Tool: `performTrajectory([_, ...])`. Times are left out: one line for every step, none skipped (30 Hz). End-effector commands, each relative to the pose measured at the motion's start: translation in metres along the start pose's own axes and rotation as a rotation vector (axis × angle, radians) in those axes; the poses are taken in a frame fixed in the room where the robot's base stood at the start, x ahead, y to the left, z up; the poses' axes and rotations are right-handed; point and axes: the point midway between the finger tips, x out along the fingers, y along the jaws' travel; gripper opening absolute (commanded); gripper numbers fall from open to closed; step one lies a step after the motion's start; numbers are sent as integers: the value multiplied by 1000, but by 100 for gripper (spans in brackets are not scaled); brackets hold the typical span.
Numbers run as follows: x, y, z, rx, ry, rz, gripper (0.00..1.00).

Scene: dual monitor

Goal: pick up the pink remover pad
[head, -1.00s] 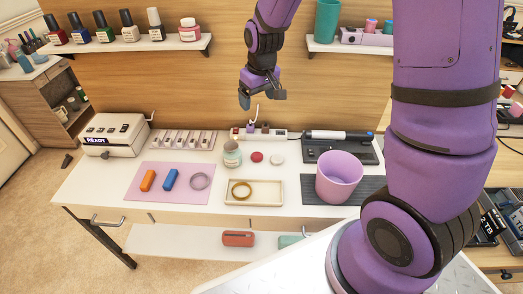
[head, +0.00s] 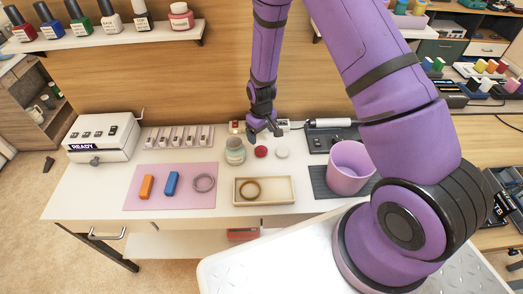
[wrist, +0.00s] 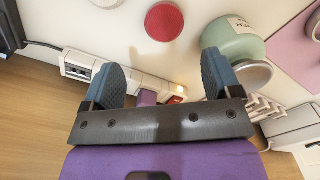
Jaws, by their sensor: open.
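The reddish-pink round pad (head: 261,152) lies flat on the white table, between a green-grey jar (head: 235,151) and a white round pad (head: 282,152). In the wrist view the reddish-pink pad (wrist: 164,21) is near the top middle, beyond the fingertips. The white pad (wrist: 106,3) is cut off by the top edge there. My gripper (head: 265,131) is above the back of the table, behind the pads. In the wrist view my gripper (wrist: 163,68) is open, with nothing between its two blue-grey fingers but the background below.
The jar (wrist: 234,46) shows close to one finger in the wrist view. A power strip (wrist: 130,84) lies below the gripper. A wooden tray (head: 283,190) with a ring stands in front of the pads. A purple cup (head: 350,168) stands to the right.

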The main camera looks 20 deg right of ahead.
Motion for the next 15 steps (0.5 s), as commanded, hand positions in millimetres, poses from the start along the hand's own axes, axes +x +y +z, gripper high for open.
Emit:
performTrajectory([8,0,0,0,-2,0,84])
performTrajectory([12,0,0,0,-1,0,84])
performTrajectory([17,0,0,0,-1,0,84])
performTrajectory([20,0,0,0,-1,0,84])
performTrajectory([23,0,0,0,-2,-1,84])
performTrajectory([26,0,0,0,-1,-1,84])
performTrajectory([27,0,0,0,-1,0,84])
performTrajectory([28,0,0,0,0,0,84])
performTrajectory([30,0,0,0,1,0,84])
performTrajectory([31,-1,0,0,1,0,84])
performTrajectory([33,-1,0,0,1,0,84])
performTrajectory([36,-2,0,0,0,0,84])
performTrajectory([40,-2,0,0,-1,-1,84])
performTrajectory([44,-3,0,0,-1,-1,84])
performTrajectory([49,-4,-1,0,-2,-1,84])
